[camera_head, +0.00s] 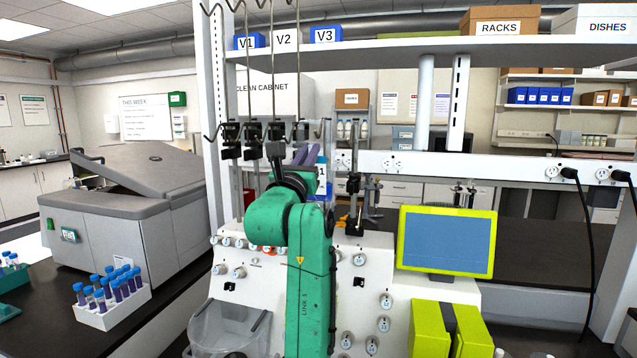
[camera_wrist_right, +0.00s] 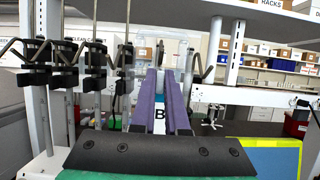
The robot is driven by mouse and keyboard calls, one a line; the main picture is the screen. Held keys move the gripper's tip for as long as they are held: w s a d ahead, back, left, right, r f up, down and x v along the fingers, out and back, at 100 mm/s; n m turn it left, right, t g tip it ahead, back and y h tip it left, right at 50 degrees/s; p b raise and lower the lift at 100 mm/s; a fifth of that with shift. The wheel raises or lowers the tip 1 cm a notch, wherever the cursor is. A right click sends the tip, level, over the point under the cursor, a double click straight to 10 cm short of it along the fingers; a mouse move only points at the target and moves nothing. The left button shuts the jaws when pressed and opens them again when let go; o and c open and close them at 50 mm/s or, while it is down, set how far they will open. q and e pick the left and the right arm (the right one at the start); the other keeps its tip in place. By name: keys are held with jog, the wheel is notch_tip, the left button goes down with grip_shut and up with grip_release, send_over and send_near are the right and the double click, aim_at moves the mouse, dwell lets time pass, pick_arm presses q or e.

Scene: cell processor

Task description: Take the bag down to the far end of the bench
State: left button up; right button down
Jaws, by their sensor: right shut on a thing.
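My right arm, green, rises in the middle of the head view, and its gripper (camera_head: 306,154) is in front of the hanging rods. In the right wrist view the purple fingers of this gripper (camera_wrist_right: 163,76) point away, shut on the bag. The bag (camera_head: 321,172) is mostly hidden behind my arm; a blue and white label edge shows beside the fingers. In the wrist view a clear part of the bag (camera_wrist_right: 172,48) shows beyond the fingertips. I cannot tell whether it still touches a hook. My left gripper is not in view.
Hooked metal rods (camera_head: 272,60) with black clamps stand at the left of the processor (camera_head: 365,260). A yellow-framed screen (camera_head: 446,241) is at its right. A shelf (camera_head: 380,48) crosses above. A centrifuge (camera_head: 130,210) and a tube rack (camera_head: 112,308) stand on the left bench.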

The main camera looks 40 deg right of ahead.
jog(key=shift+s+a+r, duration=0.15)
jog(key=shift+s+a, duration=0.2)
jog(key=shift+a, duration=0.15)
jog(key=shift+s+a+b, duration=0.25)
jog(key=shift+a+b, duration=0.05)
jog(key=shift+b, duration=0.05)
jog(key=shift+s+a+b, duration=0.35)
jog(key=shift+s+a, duration=0.35)
jog(key=shift+a, duration=0.3)
jog(key=shift+s+a+b, duration=0.3)
jog(key=shift+s+a, duration=0.4)
jog(key=shift+a, duration=0.25)
